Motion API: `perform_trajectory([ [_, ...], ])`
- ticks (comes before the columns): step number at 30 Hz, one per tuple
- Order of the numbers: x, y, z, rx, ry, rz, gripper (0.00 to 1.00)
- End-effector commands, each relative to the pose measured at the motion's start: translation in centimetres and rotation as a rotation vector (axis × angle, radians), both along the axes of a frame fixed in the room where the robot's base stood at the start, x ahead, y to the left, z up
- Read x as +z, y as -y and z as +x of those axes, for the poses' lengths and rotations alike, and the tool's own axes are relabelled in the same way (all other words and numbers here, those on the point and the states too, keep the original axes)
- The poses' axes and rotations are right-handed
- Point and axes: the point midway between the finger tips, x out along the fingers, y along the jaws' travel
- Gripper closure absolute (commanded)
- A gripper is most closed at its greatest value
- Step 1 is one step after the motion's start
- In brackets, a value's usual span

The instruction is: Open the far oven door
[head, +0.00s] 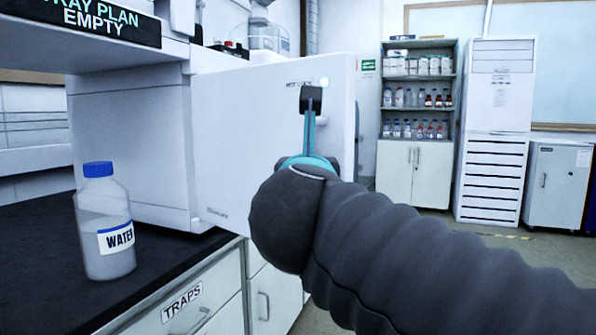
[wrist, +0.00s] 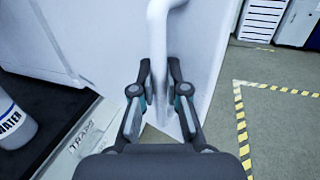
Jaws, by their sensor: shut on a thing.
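The oven door (head: 255,130) is a white panel with a small green light near its upper right corner. It stands out from the white oven body (head: 130,150) and reaches past the counter's front edge, so it looks partly open. In the wrist view the door (wrist: 203,50) carries a white vertical bar handle (wrist: 157,35). My gripper (wrist: 160,68) is shut around this handle, one finger on each side. In the head view my gripper (head: 311,105) is seen against the door; my dark arm hides part of it and the handle.
A water bottle (head: 103,225) with a blue cap stands on the black counter (head: 40,280), left of the door. Drawers marked TRAPS (head: 185,305) lie below. Open floor (wrist: 270,115) with yellow-black tape is to the right. A shelf cabinet (head: 418,170) stands behind.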

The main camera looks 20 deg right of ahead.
Motion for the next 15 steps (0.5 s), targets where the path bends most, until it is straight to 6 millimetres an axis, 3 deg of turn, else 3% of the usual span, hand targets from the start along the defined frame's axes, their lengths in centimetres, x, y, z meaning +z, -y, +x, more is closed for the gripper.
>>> perform_trajectory([
  [1, -1.04, -0.11, 0.29, -0.002, -0.018, 0.001, 1.0],
  [8, -1.01, -0.1, 0.28, -0.002, -0.018, 0.001, 1.0],
  [9, -1.01, -0.1, 0.28, -0.002, -0.018, 0.001, 0.84],
  [12, -0.93, -0.1, 0.25, -0.002, -0.016, 0.002, 0.61],
  [15, -0.73, -0.06, 0.18, -0.002, -0.012, 0.001, 0.61],
])
